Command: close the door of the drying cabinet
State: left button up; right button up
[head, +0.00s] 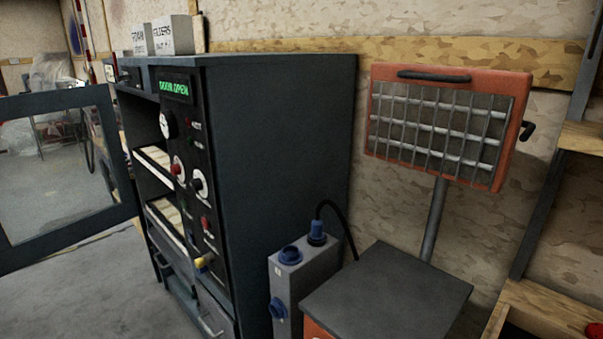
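The drying cabinet (277,140) is a dark grey box standing against the wall in the middle of the head view. Its door (55,170), a dark frame around a clear pane, is swung wide open to the left. The green display (177,88) on the front panel appears to read "DOOR OPEN". Two light-coloured shelves or trays (156,160) show inside the cabinet. The door's hinge side is partly hard to make out. Neither of my grippers is in the head view.
A grey socket box (293,285) with blue plugs stands right of the cabinet, beside a dark-topped unit (385,292). An orange caged lamp (445,122) on a post rises behind it. Wooden shelving (545,312) is at far right. Grey floor (95,290) before the door is clear.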

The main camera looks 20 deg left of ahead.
aim_at(14, 258)
jog(key=i+j+z, duration=0.15)
jog(key=j+z, duration=0.15)
jog(key=j, duration=1.95)
jog(key=j+z, duration=0.3)
jog(key=j, duration=1.95)
jog(key=k+j, duration=0.1)
jog(key=j, duration=0.3)
jog(key=j+z, duration=0.1)
jog(key=j, duration=0.3)
jog(key=k+j+z, duration=0.1)
jog(key=j, duration=0.25)
jog(key=k+j, duration=0.15)
jog(key=j, duration=0.25)
jog(key=k+j+z, duration=0.1)
jog(key=j, duration=0.25)
jog(key=k+j, duration=0.1)
jog(key=j, duration=0.3)
jog(key=z, duration=0.05)
